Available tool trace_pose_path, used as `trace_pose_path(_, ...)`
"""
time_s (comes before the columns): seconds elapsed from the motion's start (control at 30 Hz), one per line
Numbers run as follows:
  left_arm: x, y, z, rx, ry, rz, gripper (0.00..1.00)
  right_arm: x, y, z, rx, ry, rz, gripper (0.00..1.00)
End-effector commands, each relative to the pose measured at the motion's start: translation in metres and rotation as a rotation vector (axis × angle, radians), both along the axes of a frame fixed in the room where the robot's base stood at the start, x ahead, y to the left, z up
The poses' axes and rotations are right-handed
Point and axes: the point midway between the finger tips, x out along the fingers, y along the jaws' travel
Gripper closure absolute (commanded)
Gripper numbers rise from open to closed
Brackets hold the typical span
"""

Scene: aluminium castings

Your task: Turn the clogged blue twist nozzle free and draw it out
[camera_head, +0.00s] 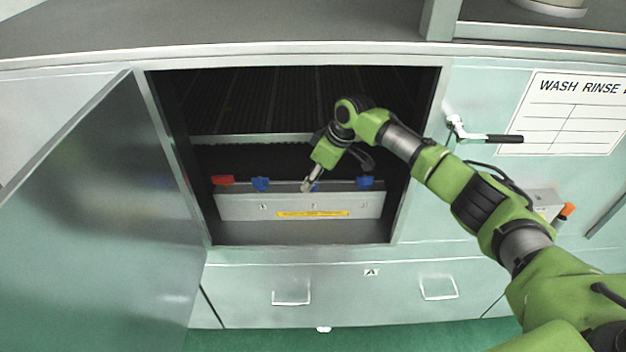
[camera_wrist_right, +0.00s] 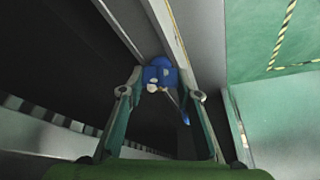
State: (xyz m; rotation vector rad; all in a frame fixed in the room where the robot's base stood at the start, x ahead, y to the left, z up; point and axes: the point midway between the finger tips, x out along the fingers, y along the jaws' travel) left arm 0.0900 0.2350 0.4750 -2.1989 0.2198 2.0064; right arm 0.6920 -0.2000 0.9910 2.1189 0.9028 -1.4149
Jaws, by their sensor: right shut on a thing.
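My right gripper (camera_head: 308,186) reaches through the open hatch to the row of nozzles on the grey manifold bar (camera_head: 235,207). It is shut on a blue twist nozzle (camera_head: 317,187), mostly hidden behind the fingers in the head view. In the right wrist view the blue nozzle (camera_wrist_right: 160,70) lies between the fingertips of the right gripper (camera_wrist_right: 161,84), at the bar's edge. A pale patch shows on its near side. I cannot tell how far it is turned. My left gripper is not in view.
Blue nozzles sit on the bar to the left (camera_head: 261,184) and right (camera_head: 364,182), with a red one (camera_head: 223,180) at the far left. The hatch door (camera_head: 110,210) stands open at left. A handle (camera_head: 490,138) sticks out right of the opening.

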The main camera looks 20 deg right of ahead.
Motion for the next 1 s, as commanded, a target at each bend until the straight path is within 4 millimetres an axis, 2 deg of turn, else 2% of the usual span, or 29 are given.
trace_pose_path(0.57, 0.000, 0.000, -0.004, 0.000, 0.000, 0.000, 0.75, 0.000, 0.000, -0.001, -0.001, -0.001, 0.046, 0.90)
trace_pose_path(1.0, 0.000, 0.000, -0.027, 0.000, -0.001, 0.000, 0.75, 0.001, 0.000, -0.002, 0.001, -0.001, 0.287, 0.90)
